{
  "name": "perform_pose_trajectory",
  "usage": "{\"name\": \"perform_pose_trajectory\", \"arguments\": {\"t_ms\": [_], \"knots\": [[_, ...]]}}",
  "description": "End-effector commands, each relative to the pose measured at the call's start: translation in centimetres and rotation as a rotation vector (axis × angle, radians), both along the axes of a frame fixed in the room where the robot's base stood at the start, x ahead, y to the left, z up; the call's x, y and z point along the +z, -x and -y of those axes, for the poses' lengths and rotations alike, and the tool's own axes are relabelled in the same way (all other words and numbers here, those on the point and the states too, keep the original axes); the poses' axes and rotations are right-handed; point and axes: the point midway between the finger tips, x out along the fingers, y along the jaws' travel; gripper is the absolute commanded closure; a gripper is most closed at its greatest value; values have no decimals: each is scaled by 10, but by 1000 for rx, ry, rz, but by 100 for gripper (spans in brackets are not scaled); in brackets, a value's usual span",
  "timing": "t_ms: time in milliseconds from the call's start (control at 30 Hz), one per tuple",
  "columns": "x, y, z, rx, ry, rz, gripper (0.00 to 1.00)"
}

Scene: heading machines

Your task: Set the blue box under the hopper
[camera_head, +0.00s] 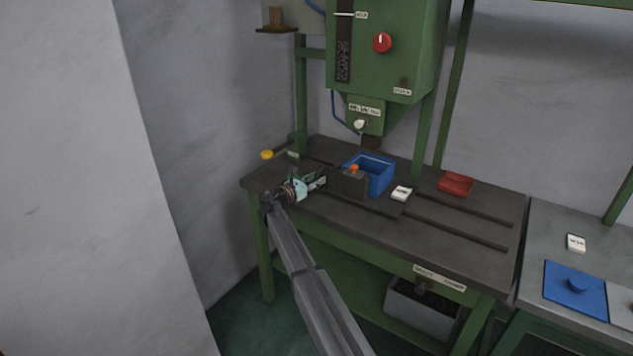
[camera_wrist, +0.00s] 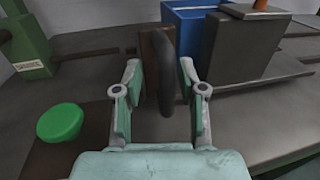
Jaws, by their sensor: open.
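The blue box (camera_head: 381,174) is an open-topped bin standing on the dark bench top, roughly below the brown spout (camera_head: 371,143) of the green hopper (camera_head: 385,50). I cannot tell how exactly it lines up. A dark block (camera_head: 349,184) with an orange knob (camera_head: 354,167) hides part of its front. My gripper (camera_head: 320,182) is low over the bench, left of the block and box. In the wrist view my gripper (camera_wrist: 160,95) is open, with a dark upright handle (camera_wrist: 163,70) between or just beyond its fingers. The blue box (camera_wrist: 193,28) shows behind, partly covered by the block (camera_wrist: 250,45).
A green button (camera_wrist: 60,122) sits on a brown plate left of my gripper. A green post (camera_wrist: 27,45) stands farther left. A white label block (camera_head: 401,193) and a red tray (camera_head: 456,184) are right of the box. Slots cross the bench top (camera_head: 470,230).

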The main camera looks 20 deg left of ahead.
Motion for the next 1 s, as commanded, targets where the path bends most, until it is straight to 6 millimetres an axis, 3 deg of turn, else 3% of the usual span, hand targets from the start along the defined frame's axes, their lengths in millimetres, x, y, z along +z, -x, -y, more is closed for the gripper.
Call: {"name": "perform_pose_trajectory", "arguments": {"t_ms": [367,1000], "knots": [[-1,7,0,-3,0,-1,59],[0,103,-37,-1,0,0,59]]}}
